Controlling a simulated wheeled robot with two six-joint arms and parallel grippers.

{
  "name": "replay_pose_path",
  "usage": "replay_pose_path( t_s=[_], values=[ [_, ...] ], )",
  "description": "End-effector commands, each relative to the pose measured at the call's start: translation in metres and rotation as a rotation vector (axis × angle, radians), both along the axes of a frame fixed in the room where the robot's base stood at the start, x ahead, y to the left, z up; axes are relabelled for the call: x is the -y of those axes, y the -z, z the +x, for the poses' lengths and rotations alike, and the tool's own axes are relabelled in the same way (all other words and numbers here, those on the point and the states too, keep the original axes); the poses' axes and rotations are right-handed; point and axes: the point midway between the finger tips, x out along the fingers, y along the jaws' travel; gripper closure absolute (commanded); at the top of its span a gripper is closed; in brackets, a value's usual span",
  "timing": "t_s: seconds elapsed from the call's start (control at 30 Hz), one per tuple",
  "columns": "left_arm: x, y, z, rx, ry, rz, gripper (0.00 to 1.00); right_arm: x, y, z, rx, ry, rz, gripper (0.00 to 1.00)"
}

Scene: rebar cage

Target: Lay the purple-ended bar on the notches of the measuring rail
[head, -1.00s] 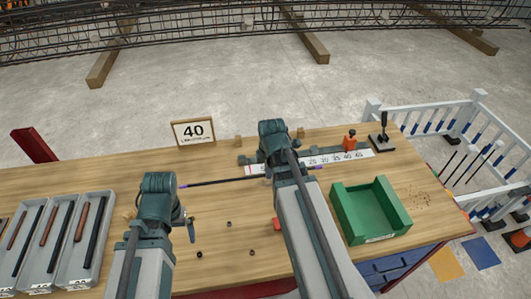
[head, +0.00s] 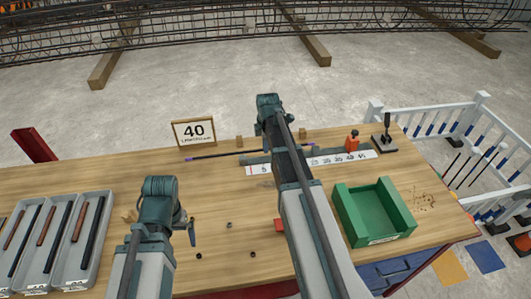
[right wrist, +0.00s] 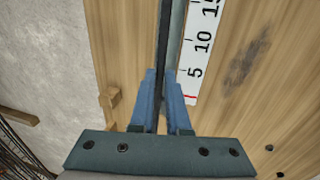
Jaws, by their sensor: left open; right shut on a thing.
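The dark purple-ended bar (head: 222,155) is raised along the back of the table, its left purple tip showing in the head view. In the right wrist view my right gripper (right wrist: 161,90) is shut on the bar (right wrist: 163,55). The grey measuring rail (head: 256,159), with a white number scale (head: 325,160), lies partly behind my right arm. The rail (right wrist: 177,45) runs alongside the bar in the wrist view. The bar looks just above or beyond it; contact cannot be told. My left gripper (head: 190,229) is open and empty over the table, partly hidden by its arm.
An orange piece (head: 352,141) stands at the rail's right part. A "40" sign (head: 194,132) stands at the back edge. A green bin (head: 373,214) is at the right, grey trays (head: 62,238) of bars at the left. Small nuts lie on the middle of the table.

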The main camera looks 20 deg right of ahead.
Motion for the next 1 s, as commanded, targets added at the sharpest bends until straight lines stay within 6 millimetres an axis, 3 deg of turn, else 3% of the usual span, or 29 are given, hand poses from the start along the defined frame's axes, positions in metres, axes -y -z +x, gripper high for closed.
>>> replay_pose_path(
  t_s=[0.03, 0.17, 0.6, 0.63, 0.8, 1.0],
  values=[
    [0.0, 0.015, 0.0, 0.0, 0.0, 0.0, 0.0, -0.001, 0.015, -0.001, 0.0, 0.0, 0.0, 1.0],
    [0.0, 0.03, 0.0, 0.0, 0.0, 0.0, 0.0, -0.001, 0.03, -0.001, 0.0, 0.0, 0.0, 1.0],
    [0.0, 0.033, 0.0, 0.0, 0.0, 0.0, 0.0, -0.001, 0.033, -0.001, 0.0, 0.0, 0.0, 1.0],
    [0.0, 0.033, 0.0, 0.0, 0.0, 0.0, 0.0, -0.001, 0.033, -0.001, 0.0, 0.0, 0.0, 0.84],
    [0.0, 0.031, 0.0, 0.0, 0.0, 0.0, 0.0, -0.001, 0.031, -0.002, 0.0, 0.0, 0.0, 0.56],
    [0.0, 0.031, 0.0, 0.0, 0.0, 0.0, 0.0, -0.001, 0.031, -0.002, 0.0, 0.0, 0.0, 0.56]
  ],
)
